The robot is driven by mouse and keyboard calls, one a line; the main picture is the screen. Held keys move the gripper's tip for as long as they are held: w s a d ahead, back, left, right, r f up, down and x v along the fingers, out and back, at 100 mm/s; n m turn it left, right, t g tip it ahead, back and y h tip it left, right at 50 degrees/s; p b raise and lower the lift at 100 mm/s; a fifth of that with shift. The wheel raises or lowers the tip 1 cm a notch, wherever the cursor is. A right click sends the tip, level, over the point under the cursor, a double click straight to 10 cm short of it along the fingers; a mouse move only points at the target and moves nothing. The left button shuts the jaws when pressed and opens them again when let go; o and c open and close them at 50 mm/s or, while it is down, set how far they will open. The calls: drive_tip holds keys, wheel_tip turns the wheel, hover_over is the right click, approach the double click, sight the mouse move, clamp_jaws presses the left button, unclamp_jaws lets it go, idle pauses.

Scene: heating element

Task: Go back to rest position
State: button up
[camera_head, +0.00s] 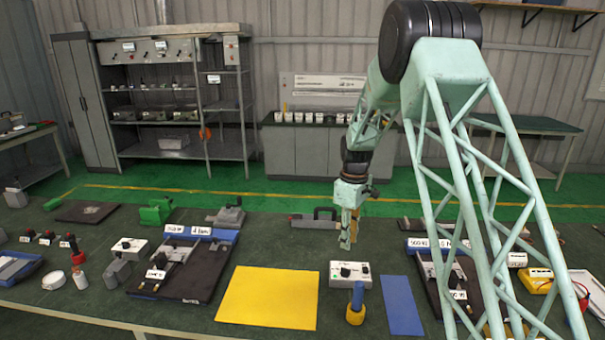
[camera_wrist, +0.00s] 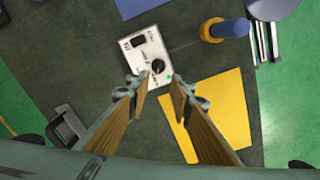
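My gripper (camera_head: 349,238) hangs from my pale green arm above the middle of the dark table. In the wrist view my gripper (camera_wrist: 160,92) shows its two fingers spread apart, with nothing between them. Below it in that view lies a white control box (camera_wrist: 147,55) with a black switch, a black knob and a small green light. In the head view the white control box (camera_head: 350,274) stands on the table in front of my gripper, apart from it.
A yellow sheet (camera_head: 267,297) lies left of the box and a blue sheet (camera_head: 401,304) right of it. A blue-handled yellow-based tool (camera_head: 356,306) stands between. Boards with labelled parts (camera_head: 183,262) lie at left. A grey block with a handle (camera_head: 314,221) lies behind my gripper.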

drive_tip(key=s+r+m+t+b, duration=0.2)
drive_tip(key=s+r+m+b, duration=0.25)
drive_tip(key=s+r, duration=2.1)
drive_tip(key=s+f+m+t+b, duration=0.2)
drive_tip(key=s+m+b, duration=0.2)
drive_tip(key=s, duration=3.1)
drive_tip(key=shift+s+a+m, duration=0.15)
drive_tip(key=shift+m, duration=0.8)
